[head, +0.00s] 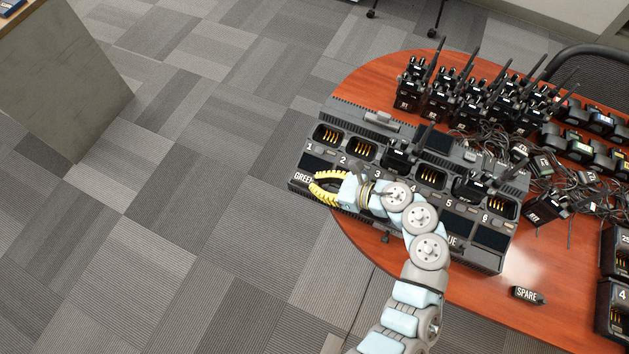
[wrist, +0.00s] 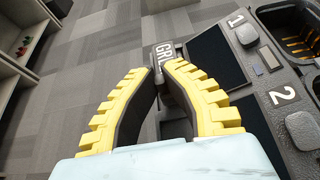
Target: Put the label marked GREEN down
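The GREEN label (head: 303,177) is a dark tag with white letters at the front left corner of the charger, by bay 1. Its last letters are hidden by my gripper. My gripper (head: 314,183) has yellow ribbed fingers, with their tips closed on the label's dark body. In the wrist view the label (wrist: 162,52) shows just past the fingertips (wrist: 161,68), beside a dark pad near number 1. I cannot tell whether the label touches the charger top (head: 345,115) or is slightly above it.
A SPARE label (head: 527,295) lies on the red-brown table (head: 500,325) at the front right. A label ending in UE (head: 453,242) is at the charger's front, partly hidden by my arm. Several radios (head: 480,100) and tangled cables (head: 490,150) crowd the back. Open carpet lies left.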

